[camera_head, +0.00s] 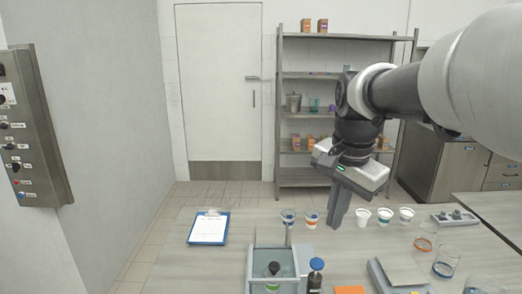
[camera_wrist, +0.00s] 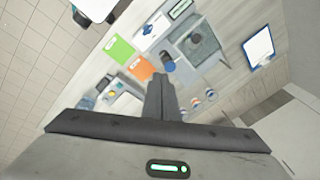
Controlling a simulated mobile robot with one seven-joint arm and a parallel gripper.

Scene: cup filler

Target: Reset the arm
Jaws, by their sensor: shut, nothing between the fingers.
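My gripper (camera_head: 338,207) points down above the far part of the table and looks shut, with nothing held. In the wrist view its fingers (camera_wrist: 162,88) are together, over the table. My arm comes in from the upper right. The gripper hangs between the cups with blue and orange markings on its left and a row of white cups (camera_head: 363,217) on its right. I cannot tell exactly how high its fingertips are above the table.
A clipboard (camera_head: 209,228) lies at left. A grey machine (camera_head: 262,284) and blue-capped bottle (camera_head: 315,276) stand in front. Clear glasses (camera_head: 446,262) and a grey device (camera_head: 398,273) are at right. A shelf (camera_head: 300,176) stands behind. Table between clipboard and machine is clear.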

